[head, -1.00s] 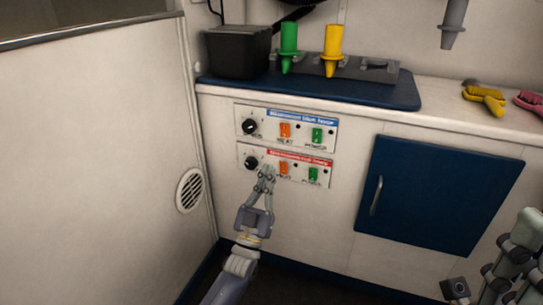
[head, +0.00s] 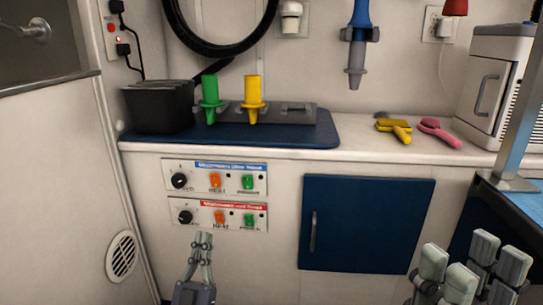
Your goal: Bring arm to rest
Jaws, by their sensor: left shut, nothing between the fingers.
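My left gripper (head: 202,242) is at the bottom left of the head view. It is shut and empty, fingertips up, and appears just below the lower control panel (head: 216,216) with the red label. I cannot tell how far it stands from the cabinet front. My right gripper (head: 472,258) is at the bottom right, close to the camera. Its fingers stand apart with a gap between them, and I see nothing held there. Most of both arms is out of view.
A blue-labelled panel (head: 215,178) sits above the red-labelled one. A blue cabinet door (head: 367,225) is right of them. The counter carries a blue mat (head: 300,136), black bin (head: 158,108), green nozzle (head: 210,98), yellow nozzle (head: 253,98), yellow brush (head: 395,129) and pink brush (head: 439,131).

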